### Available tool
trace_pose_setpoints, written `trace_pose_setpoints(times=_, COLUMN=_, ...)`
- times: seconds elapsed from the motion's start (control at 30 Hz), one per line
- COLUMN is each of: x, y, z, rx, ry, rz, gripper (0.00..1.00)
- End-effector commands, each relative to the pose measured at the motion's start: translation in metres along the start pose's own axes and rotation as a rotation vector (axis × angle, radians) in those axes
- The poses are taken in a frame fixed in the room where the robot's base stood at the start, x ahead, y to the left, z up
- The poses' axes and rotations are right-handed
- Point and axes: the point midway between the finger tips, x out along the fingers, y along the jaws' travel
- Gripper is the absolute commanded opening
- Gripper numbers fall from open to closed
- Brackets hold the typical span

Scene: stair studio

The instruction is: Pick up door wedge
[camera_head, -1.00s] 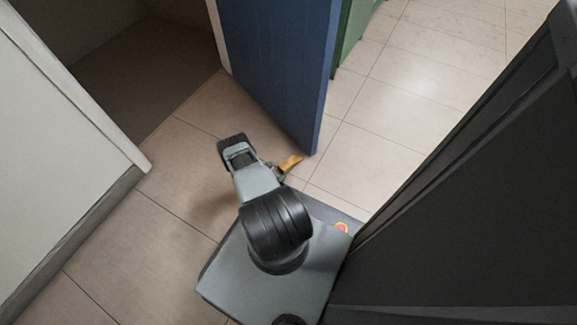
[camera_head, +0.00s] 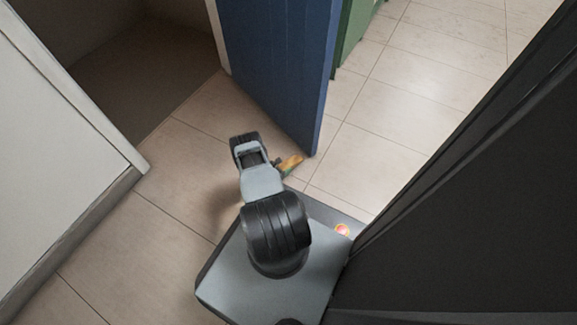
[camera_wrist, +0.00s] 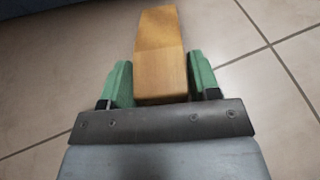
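The door wedge is an orange-brown wooden block. In the wrist view the wedge (camera_wrist: 160,50) points away from me between the two green fingers of my gripper (camera_wrist: 160,88). In the head view the wedge (camera_head: 291,163) shows beside my gripper (camera_head: 279,167), close to the bottom corner of the blue door, and my arm partly hides the fingers. I cannot tell whether the wedge touches the floor.
The blue door (camera_head: 280,70) stands just behind the wedge. A white panel (camera_head: 60,150) is at the left and a large dark panel (camera_head: 470,210) at the right. A green object (camera_head: 352,35) stands behind the door. Tiled floor (camera_head: 430,80) is clear at the upper right.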

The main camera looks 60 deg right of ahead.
Motion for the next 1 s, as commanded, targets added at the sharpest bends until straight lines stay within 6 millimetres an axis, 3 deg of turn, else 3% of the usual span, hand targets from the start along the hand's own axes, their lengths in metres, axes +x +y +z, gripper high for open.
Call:
trace_pose_setpoints(times=0.3, x=0.000, y=0.000, z=0.000, rx=0.000, ry=0.000, rz=0.000, gripper=0.25)
trace_pose_setpoints(times=0.57, x=-0.001, y=0.000, z=0.003, rx=0.000, ry=0.000, rz=0.000, gripper=0.24)
trace_pose_setpoints(times=1.0, x=-0.029, y=0.000, z=0.071, rx=0.001, ry=0.000, rz=0.000, gripper=0.24)
